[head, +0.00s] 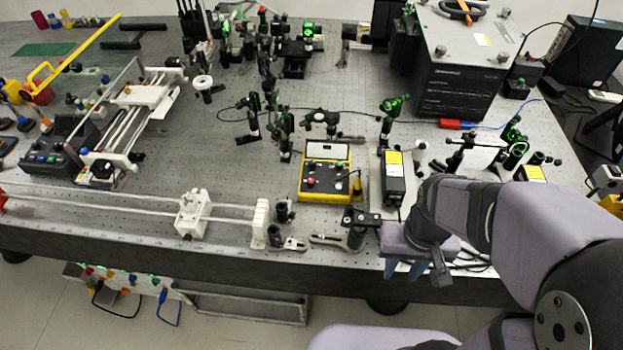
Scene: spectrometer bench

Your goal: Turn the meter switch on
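The meter (327,173) appears to be the yellow box with a dark control panel and a pale display, on the bench near its front middle. A red knob or button (311,182) and small dark controls show on its panel. Which one is the switch, and how it is set, is too small to tell. My gripper (404,269) is at the bench's front edge, right of the meter and nearer the camera. Its two blue fingertips point down, with a gap between them and nothing visible in it. It is apart from the meter.
A black box with a yellow label (393,178) stands right of the meter. Optical mounts (356,226) stand between the meter and my gripper. A white rail fixture (193,213) lies to the left. A large black instrument (455,88) stands behind. Bare bench (225,165) lies left of the meter.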

